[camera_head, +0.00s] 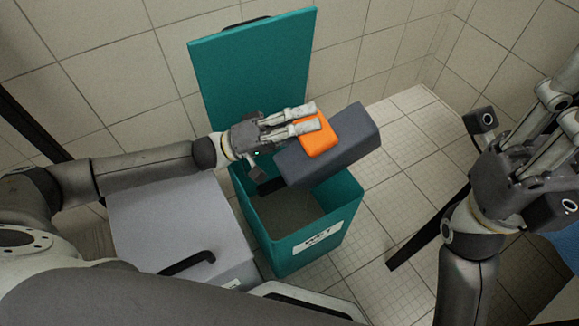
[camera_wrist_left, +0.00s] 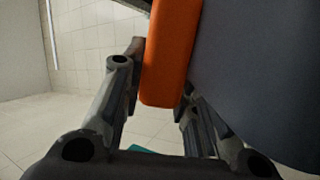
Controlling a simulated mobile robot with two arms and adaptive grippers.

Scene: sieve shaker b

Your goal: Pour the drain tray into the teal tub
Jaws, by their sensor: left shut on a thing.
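The drain tray (camera_head: 335,150) is a dark grey box with an orange handle (camera_head: 318,138). My left gripper (camera_head: 311,116) is shut on the orange handle, and the tray hangs above the teal tub (camera_head: 295,248). In the left wrist view, the handle (camera_wrist_left: 170,60) sits between the fingers, with the tray's grey side (camera_wrist_left: 260,70) filling the right. The tray looks tilted; its inside is hidden. The tub stands open with its lid (camera_head: 255,70) raised behind, and carries a "WET" label (camera_head: 318,238). My right gripper (camera_head: 562,98) is at the right edge, away from the tub, its fingertips cut off.
A grey cabinet (camera_head: 165,225) with a black handle (camera_head: 187,263) stands left of the tub. A white-rimmed object (camera_head: 300,300) is partly visible in front. A black bar (camera_head: 425,230) crosses the tiled floor at right. Tiled walls close off the back.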

